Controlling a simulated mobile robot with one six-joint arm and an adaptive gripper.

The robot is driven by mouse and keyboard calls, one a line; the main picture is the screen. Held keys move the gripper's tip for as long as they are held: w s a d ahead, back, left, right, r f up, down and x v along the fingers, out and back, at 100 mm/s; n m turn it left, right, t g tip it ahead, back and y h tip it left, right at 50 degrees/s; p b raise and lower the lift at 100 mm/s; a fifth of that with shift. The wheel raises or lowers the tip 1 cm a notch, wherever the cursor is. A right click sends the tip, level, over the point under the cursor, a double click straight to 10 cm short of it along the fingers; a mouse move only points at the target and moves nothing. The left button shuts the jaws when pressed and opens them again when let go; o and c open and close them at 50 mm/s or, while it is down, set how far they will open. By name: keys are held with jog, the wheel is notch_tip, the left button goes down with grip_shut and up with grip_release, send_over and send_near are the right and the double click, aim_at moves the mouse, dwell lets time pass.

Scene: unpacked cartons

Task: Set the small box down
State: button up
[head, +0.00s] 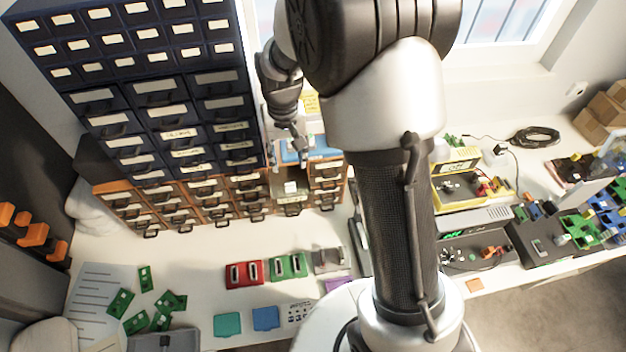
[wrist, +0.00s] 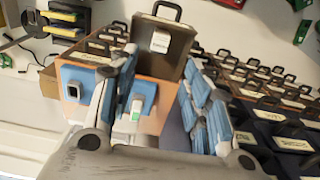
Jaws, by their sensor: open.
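A small white box (head: 290,187) with dark print sits inside a pulled-out drawer (head: 292,209) of the low brown cabinet. In the wrist view the box (wrist: 160,42) lies in the open drawer (wrist: 152,62), beyond my fingertips and apart from them. My gripper (head: 300,153) is over the cabinet top, behind the drawer. In the wrist view my gripper (wrist: 160,85) has its fingers spread wide with nothing held. A small white and green item (wrist: 136,108) stands on a blue piece between the fingers; I cannot tell if the left finger touches it.
Dark drawer cabinets (head: 165,95) rise to the left of my gripper. Red (head: 245,273) and green (head: 288,266) holders, plus green circuit boards (head: 120,302), lie on the white bench in front. A yellow-framed device (head: 455,180) stands right of my arm. Some bench before the drawers is clear.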

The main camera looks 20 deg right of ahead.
jog(key=s+r+n+t, duration=0.1)
jog(key=s+r+t, duration=0.2)
jog(key=s+r, duration=1.4)
jog(key=s+n+t, duration=0.1)
jog(key=s, duration=0.7)
jog(key=shift+s+d+r, duration=0.2)
jog(key=shift+s+r, duration=0.2)
jog(key=shift+r, duration=0.05)
